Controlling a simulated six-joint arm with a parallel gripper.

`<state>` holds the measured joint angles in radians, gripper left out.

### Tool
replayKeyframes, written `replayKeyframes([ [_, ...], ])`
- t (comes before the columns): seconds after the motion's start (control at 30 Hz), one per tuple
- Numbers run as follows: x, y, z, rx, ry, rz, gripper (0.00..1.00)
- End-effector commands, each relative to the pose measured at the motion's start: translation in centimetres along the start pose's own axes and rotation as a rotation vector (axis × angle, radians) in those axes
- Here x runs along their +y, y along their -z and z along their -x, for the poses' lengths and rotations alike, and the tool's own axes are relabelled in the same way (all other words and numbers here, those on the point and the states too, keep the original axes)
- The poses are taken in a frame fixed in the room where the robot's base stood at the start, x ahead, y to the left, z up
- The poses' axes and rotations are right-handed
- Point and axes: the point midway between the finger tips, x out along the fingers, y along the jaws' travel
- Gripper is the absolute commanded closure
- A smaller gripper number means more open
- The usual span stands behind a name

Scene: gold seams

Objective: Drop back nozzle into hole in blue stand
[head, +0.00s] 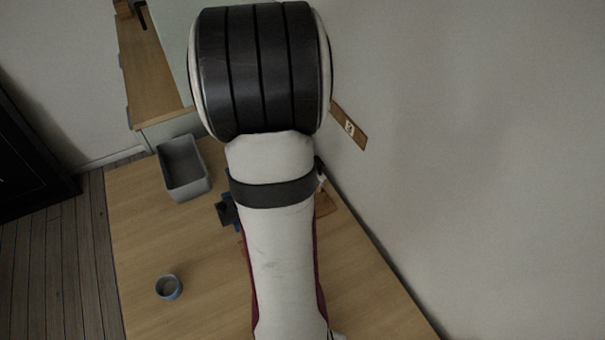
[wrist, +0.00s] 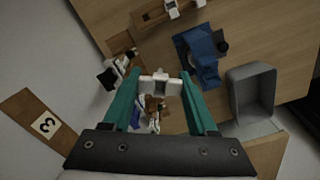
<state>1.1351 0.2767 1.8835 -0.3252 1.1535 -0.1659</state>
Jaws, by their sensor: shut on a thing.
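My gripper (wrist: 161,76), with two teal fingers, is shut on a white piece (wrist: 160,87) in the wrist view, which looks like the nozzle. Small white and brown parts show below it, too small to make out. The blue stand (wrist: 199,58) is on the table to the right of the fingertips, with a dark round part at its right side. The held piece is apart from the stand in the picture. In the head view my arm hides the gripper, the nozzle and most of the stand; only a blue edge (head: 239,227) shows.
A grey bin (wrist: 262,91) stands right of the stand; the head view shows it too (head: 186,187). A wooden rack (wrist: 160,14) with white parts is at the top. A blue-grey cup (head: 168,287) sits front left. A wall with a number 3 plate (head: 350,129) borders the right.

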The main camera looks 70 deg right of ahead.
Motion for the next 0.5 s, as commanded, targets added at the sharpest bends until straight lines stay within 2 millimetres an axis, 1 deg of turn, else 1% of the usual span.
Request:
replayKeyframes([
  [0.03,-2.3,0.7,0.7,0.003,0.000,0.113,0.93],
  [0.1,-5.0,1.2,1.5,0.003,0.000,0.263,0.93],
  [0.2,-7.8,1.4,2.5,0.004,0.000,0.409,0.93],
  [0.27,-8.8,1.5,2.7,0.004,0.000,0.460,0.93],
  [0.33,-9.3,1.5,2.9,0.004,0.000,0.490,0.93],
  [0.5,-9.4,1.5,2.2,0.003,0.000,0.498,0.93],
])
